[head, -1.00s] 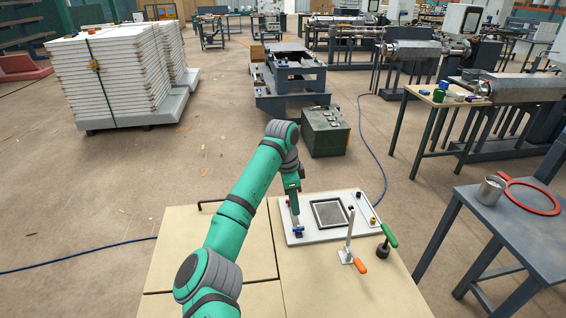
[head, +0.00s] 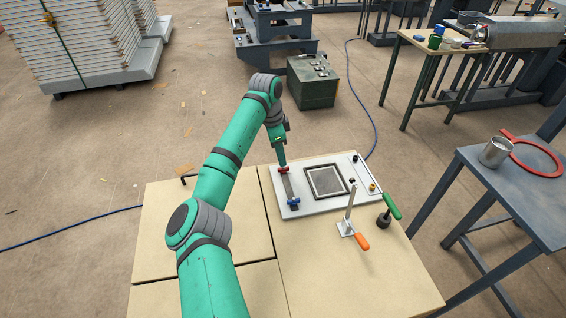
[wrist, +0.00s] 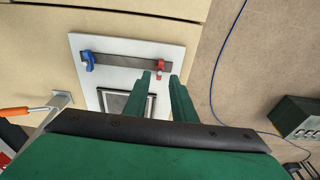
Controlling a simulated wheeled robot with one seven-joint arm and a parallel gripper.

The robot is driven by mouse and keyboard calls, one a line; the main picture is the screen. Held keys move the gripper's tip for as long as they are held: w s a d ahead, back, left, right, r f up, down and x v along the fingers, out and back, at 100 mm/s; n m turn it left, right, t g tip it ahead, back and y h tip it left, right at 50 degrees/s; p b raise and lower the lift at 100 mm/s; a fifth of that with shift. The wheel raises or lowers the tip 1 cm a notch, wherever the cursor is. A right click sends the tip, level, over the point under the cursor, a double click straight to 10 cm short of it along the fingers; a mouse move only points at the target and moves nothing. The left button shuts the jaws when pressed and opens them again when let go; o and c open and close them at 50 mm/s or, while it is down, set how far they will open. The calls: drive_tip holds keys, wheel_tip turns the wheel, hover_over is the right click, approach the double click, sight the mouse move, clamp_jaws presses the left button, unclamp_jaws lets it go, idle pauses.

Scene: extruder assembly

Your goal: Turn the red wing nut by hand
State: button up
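The red wing nut (head: 284,170) is at the far end of a dark flat bar (head: 288,186) on a pale plate (head: 313,206). A blue wing nut (head: 293,202) is at the bar's near end. The wrist view shows the red wing nut (wrist: 161,66) and the blue wing nut (wrist: 88,60) along the bar. My gripper (wrist: 162,78) is open, its two green fingers apart and pointing at the red wing nut. The red nut shows in line with the gap, near the fingertips; I cannot tell if they touch. In the head view, my gripper (head: 281,164) is right above the red nut.
A square framed screen (head: 326,182) lies on the plate beside the bar. A clamp with an orange handle (head: 362,242) and a green-handled tool (head: 392,206) stand nearby. A grey table (head: 500,190) at right holds a metal cup (head: 495,152) and red ring (head: 540,160). The bench's near right is clear.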

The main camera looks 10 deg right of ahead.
sight(284, 168)
drive_tip(key=shift+d+f, duration=0.2)
drive_tip(key=shift+f, duration=0.9)
drive_tip(key=shift+d+f, duration=0.15)
drive_tip(key=shift+f, duration=0.9)
clamp_jaws()
